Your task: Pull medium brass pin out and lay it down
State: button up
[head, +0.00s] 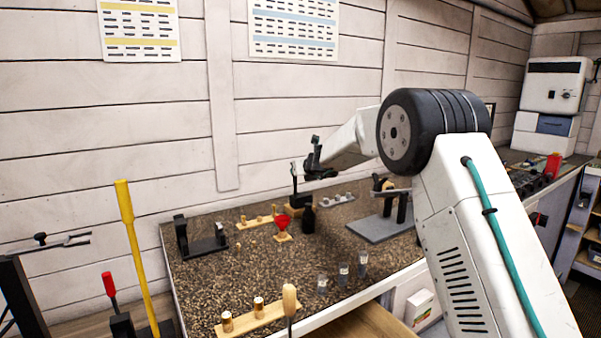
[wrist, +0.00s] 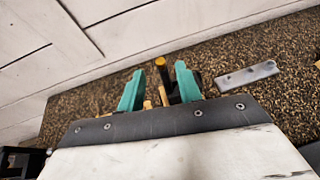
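My gripper (head: 313,163) is raised above the back of the speckled bench in the head view. In the wrist view its two teal fingers (wrist: 159,83) are spread apart, with nothing clearly held. A dark post with a yellow-orange top (wrist: 161,63) shows beyond and between the fingertips; I cannot tell its distance. A light wooden strip with several small upright pegs (head: 258,221) stands at the back left of the bench. Small tan pieces (head: 240,244) are near it. They are too small to tell which is the medium brass pin.
A black cradle (head: 202,245) stands at the left. A red funnel (head: 283,221) and dark bottle (head: 308,220) are mid-bench. A grey strip (head: 338,199) lies behind; a grey-based stand (head: 380,228) is right. A wooden rack (head: 250,319) and several small cups (head: 343,272) are in front.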

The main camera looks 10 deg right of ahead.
jog(key=shift+x, duration=3.1)
jog(key=shift+c, duration=0.3)
jog(key=shift+s, duration=0.1)
grip_shut()
jog(key=shift+r, duration=0.1)
jog(key=shift+r, duration=1.9)
jog(key=shift+r, duration=0.2)
jog(key=shift+d, duration=0.1)
